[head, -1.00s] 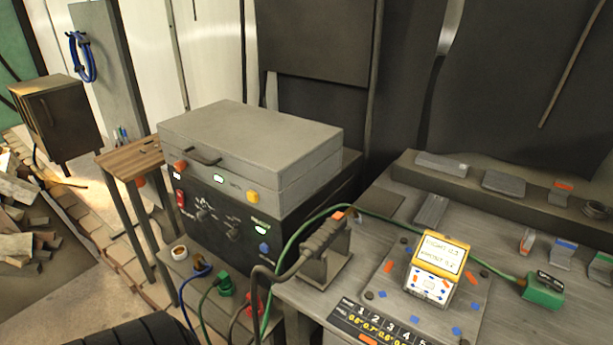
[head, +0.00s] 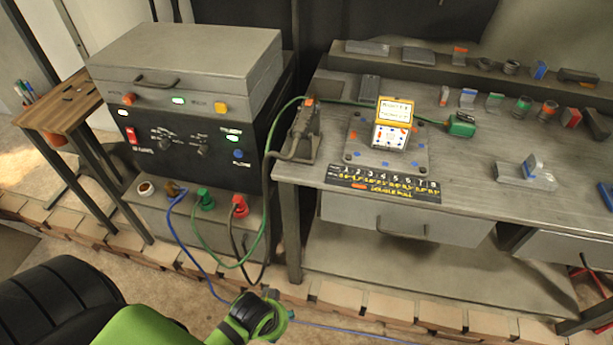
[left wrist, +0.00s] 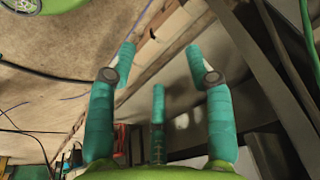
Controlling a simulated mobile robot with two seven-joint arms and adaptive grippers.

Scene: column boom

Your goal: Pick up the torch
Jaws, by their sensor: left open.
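The torch (head: 297,131) is a dark grey handle with an orange spot at its upper end. It rests tilted in a grey stand at the left end of the workbench (head: 460,160). Its dark cable (head: 266,205) hangs down over the bench's left edge. My left gripper (head: 277,308), on a green arm, is low in front of the bench, over the floor, well below and apart from the torch. In the left wrist view its teal fingers (left wrist: 160,52) are spread and empty. I cannot pick out the torch's handle in that view. My right gripper is out of view.
A grey welding machine (head: 195,120) with blue, green and red plugs stands left of the bench. Green and blue cables loop in front of it. A yellow-and-white box (head: 394,125) and a number strip (head: 383,184) lie right of the torch. A drawer (head: 405,222) sits below.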

